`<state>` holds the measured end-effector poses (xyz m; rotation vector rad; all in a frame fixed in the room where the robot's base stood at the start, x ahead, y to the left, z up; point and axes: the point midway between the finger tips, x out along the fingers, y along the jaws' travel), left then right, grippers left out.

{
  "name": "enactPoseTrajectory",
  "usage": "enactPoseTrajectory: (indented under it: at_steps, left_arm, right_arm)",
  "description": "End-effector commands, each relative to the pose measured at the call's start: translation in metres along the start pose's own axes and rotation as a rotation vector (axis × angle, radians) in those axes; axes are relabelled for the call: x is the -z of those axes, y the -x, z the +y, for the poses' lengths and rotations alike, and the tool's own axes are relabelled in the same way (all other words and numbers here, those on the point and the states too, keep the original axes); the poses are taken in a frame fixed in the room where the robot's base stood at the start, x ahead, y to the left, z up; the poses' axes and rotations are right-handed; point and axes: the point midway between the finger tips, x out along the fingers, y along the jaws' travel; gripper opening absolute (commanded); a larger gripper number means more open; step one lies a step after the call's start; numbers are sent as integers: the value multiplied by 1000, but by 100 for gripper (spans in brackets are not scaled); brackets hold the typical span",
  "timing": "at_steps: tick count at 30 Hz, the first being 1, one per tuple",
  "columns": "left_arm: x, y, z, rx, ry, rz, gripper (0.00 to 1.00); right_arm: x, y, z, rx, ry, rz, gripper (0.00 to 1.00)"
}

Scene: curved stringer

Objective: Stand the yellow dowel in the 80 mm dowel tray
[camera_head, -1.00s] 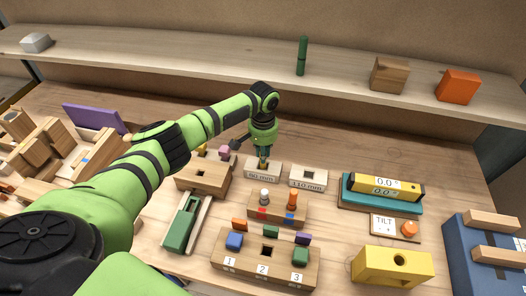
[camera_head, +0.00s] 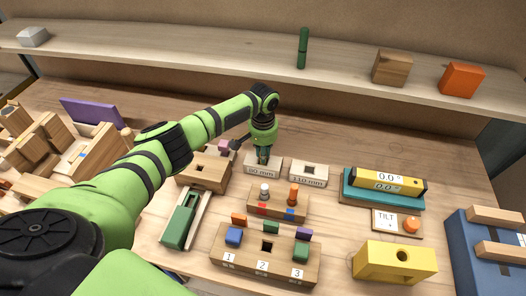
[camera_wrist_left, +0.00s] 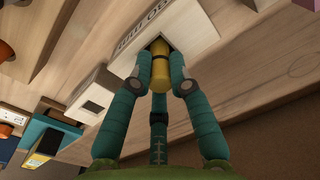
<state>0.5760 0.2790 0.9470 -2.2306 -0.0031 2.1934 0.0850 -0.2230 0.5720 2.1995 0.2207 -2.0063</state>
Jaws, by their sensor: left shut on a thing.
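My left gripper (camera_head: 263,160) is right over the 80 mm dowel tray (camera_head: 252,171), a pale block with a square hole. In the left wrist view, its teal fingers (camera_wrist_left: 158,82) are shut on the yellow dowel (camera_wrist_left: 160,72). The dowel's far end is at the dark square hole in the 80 mm tray (camera_wrist_left: 190,30) and seems to enter it; how deep I cannot tell. In the head view the fingers mostly hide the dowel. My right gripper is not in view.
The 110 mm tray (camera_head: 309,181) stands just right of the 80 mm tray. A wooden block with pegs (camera_head: 278,208) is in front, and a holed wooden block (camera_head: 203,174) is at the left. A shelf (camera_head: 220,57) runs behind.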

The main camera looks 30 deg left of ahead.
Motion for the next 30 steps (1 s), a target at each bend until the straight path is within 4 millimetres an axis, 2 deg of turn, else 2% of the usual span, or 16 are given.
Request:
enactPoseTrajectory:
  at_steps: [4, 5, 6, 7, 16, 20, 23, 30]
  left_arm:
    - [0, -5, 0, 0, 0, 0, 2]
    - [0, -4, 0, 0, 0, 0, 28]
    - [0, -4, 0, 0, 0, 0, 44]
    - [0, -4, 0, 0, 0, 0, 47]
    - [0, -3, 0, 0, 0, 0, 47]
    - [1, 5, 0, -2, -1, 2, 47]
    - [1, 20, 0, -1, -1, 4, 47]
    - [0, 72, 0, -1, -1, 4, 47]
  right_arm:
    - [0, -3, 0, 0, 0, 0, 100]
    - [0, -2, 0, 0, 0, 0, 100]
    - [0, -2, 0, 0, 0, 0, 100]
    - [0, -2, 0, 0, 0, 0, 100]
    - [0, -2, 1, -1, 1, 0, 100]
    - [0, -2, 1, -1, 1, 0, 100]
    - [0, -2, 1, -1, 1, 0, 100]
    - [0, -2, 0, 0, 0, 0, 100]
